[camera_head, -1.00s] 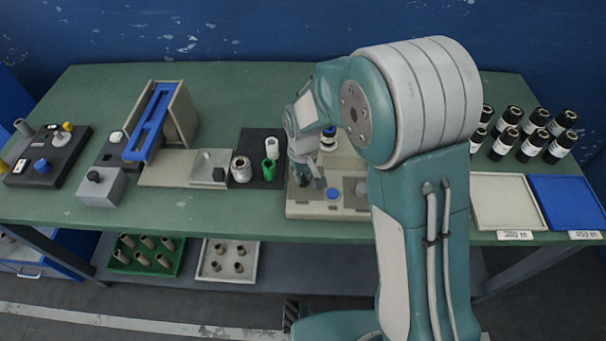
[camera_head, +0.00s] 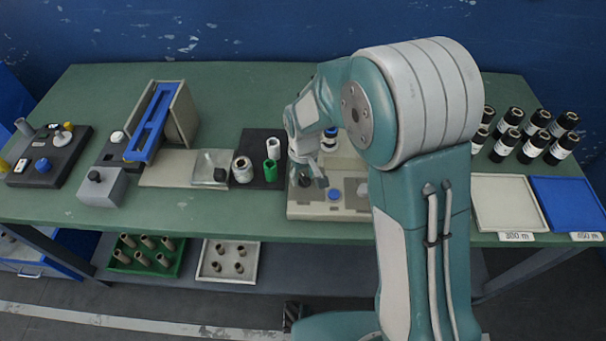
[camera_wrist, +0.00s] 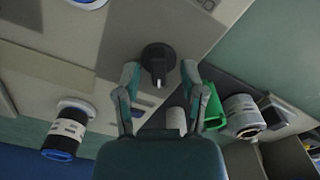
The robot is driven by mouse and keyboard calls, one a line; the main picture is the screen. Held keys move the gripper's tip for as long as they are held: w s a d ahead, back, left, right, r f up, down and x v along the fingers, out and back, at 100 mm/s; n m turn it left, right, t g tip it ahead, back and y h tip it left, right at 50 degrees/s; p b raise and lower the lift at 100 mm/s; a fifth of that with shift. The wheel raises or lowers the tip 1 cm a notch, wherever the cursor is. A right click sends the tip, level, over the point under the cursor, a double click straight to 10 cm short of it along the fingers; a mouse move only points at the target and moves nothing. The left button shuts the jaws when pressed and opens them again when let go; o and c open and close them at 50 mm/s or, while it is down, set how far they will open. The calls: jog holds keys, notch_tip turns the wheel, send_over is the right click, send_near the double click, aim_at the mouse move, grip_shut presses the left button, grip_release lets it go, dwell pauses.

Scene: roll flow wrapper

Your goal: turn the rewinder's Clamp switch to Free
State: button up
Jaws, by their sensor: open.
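The black Clamp switch (camera_wrist: 157,60) is a round knob with a raised bar and a white mark on the grey-beige face of the rewinder (camera_wrist: 115,32). Its bar points down in the wrist view. My gripper (camera_wrist: 160,72) is open, with one finger on each side of the knob and gaps between. In the head view my gripper (camera_head: 309,181) is over the left part of the rewinder (camera_head: 310,211), and largely hides the knob. The switch's lettering cannot be read.
A green tube (camera_head: 272,148) and a white roll (camera_head: 242,169) stand left of the rewinder; the green tube (camera_wrist: 214,98) is close by a finger in the wrist view. A blue button (camera_head: 334,194) is right of my gripper. Black rolls (camera_head: 534,121) stand at the right.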

aim_at(304, 177)
jog(key=shift+r, duration=0.1)
notch_tip(304, 177, up, 12)
dwell(0.4)
dwell(0.3)
jog(key=s+d+r+m+t, duration=0.3)
jog(key=s+d+r, duration=0.5)
jog(key=d+r, duration=0.2)
jog(key=s+d+r+m+t, duration=0.2)
jog(key=s+d, duration=0.5)
jog(key=s, duration=0.5)
jog(key=shift+d+m+t, duration=0.3)
jog(key=shift+m, duration=0.3)
